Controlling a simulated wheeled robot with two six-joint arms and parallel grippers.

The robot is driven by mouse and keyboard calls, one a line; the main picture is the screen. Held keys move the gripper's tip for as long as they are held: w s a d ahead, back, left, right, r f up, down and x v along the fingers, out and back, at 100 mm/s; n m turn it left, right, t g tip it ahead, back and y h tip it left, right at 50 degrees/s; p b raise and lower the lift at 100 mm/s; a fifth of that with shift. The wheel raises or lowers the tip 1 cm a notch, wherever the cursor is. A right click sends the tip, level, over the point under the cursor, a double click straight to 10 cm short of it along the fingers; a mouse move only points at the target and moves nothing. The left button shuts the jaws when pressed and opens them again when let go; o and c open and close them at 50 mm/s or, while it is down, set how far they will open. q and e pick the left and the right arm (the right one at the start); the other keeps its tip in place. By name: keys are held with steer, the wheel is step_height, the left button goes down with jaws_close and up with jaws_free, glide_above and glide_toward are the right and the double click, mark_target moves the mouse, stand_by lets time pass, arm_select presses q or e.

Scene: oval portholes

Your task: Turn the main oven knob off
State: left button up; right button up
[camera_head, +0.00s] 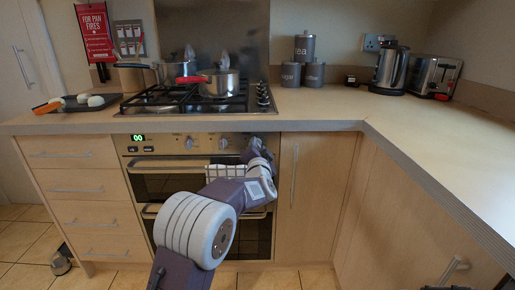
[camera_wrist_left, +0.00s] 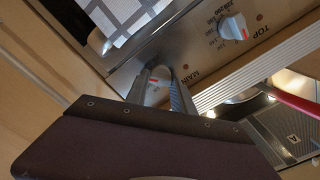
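The main oven knob (camera_wrist_left: 157,90) is pale with a red mark and sits beside the "MAIN" label in the left wrist view. My left gripper (camera_wrist_left: 160,84) is at the panel, with its two fingers apart on either side of this knob. I cannot tell whether they press on it. In the head view my left gripper (camera_head: 254,148) reaches the right end of the oven panel (camera_head: 165,143) and hides that knob. The top oven knob (camera_wrist_left: 232,28) shows beside it. A dark tip at the bottom right edge seems to be my right gripper (camera_head: 446,288).
A checked towel (camera_head: 225,171) hangs on the oven door handle beside my left gripper. The hob (camera_head: 165,103) with pots (camera_head: 218,84) is just above the panel. The counter (camera_head: 420,125) runs to the right, and a tall cupboard door (camera_head: 315,200) stands right of the oven.

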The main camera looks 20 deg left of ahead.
arm_select(q)
jaws_close()
steer(key=shift+n, duration=0.4)
steer(key=shift+a+f+n+b, duration=0.1)
steer(key=shift+n+b, duration=1.5)
steer(key=shift+n, duration=5.1)
steer(key=shift+a+f+n+b, duration=0.1)
steer(key=shift+n+b, duration=1.45)
steer(key=shift+n, duration=5.15)
steer(key=shift+d+n, duration=0.1)
steer(key=shift+n, duration=0.2)
